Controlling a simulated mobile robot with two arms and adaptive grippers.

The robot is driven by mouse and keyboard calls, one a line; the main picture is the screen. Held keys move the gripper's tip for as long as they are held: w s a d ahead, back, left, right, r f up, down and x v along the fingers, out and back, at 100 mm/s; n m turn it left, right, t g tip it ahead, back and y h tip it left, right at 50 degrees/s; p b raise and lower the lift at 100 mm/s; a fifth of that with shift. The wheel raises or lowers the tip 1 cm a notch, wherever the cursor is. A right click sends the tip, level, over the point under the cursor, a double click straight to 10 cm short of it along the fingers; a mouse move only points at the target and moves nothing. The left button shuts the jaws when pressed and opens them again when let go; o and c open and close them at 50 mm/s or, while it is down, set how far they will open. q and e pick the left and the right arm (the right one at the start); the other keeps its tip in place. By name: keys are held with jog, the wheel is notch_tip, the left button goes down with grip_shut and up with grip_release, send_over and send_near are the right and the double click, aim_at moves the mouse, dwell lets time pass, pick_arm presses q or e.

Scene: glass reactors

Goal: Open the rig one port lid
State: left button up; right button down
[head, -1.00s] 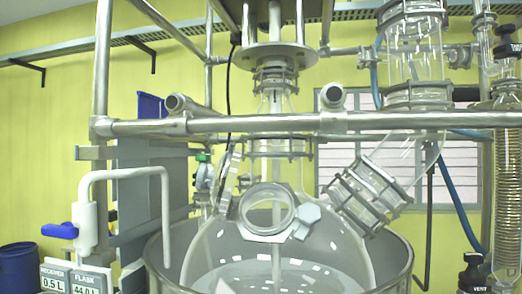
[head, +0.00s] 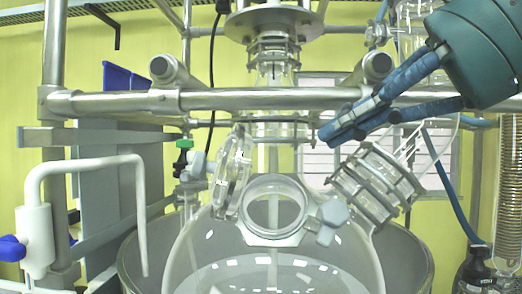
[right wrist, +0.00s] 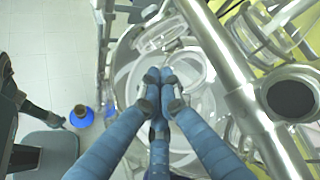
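The glass reactor vessel (head: 200,262) stands in a metal bath in the head view. On its front is a round port with a pale ring frame (head: 254,232) and a grey knob (head: 327,220) at its right. A clear framed disc (head: 232,172) stands steeply tilted at the port's upper left. I cannot tell whether glass covers the port opening. My right gripper (head: 328,136) is up and right of the port, apart from it, its blue fingers drawn together with nothing between them. In the right wrist view its fingertips (right wrist: 160,78) meet above the vessel. My left gripper is not in view.
A horizontal metal rail (head: 225,101) crosses above the port, close to my right fingers. A clamped glass joint (head: 375,185) is right of the port. A white bent pipe (head: 90,163) with a blue handle stands at left. The bath rim (head: 420,262) surrounds the vessel.

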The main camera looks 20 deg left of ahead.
aim_at(230, 176)
jog(key=w+a+f+t+h+p, duration=0.1)
jog(key=w+a+f+p, duration=0.1)
jog(key=a, duration=0.6)
jog(key=shift+f+p, duration=0.5)
jog(key=shift+p, duration=0.35)
jog(key=shift+w, duration=0.15)
jog(key=shift+a, duration=0.1)
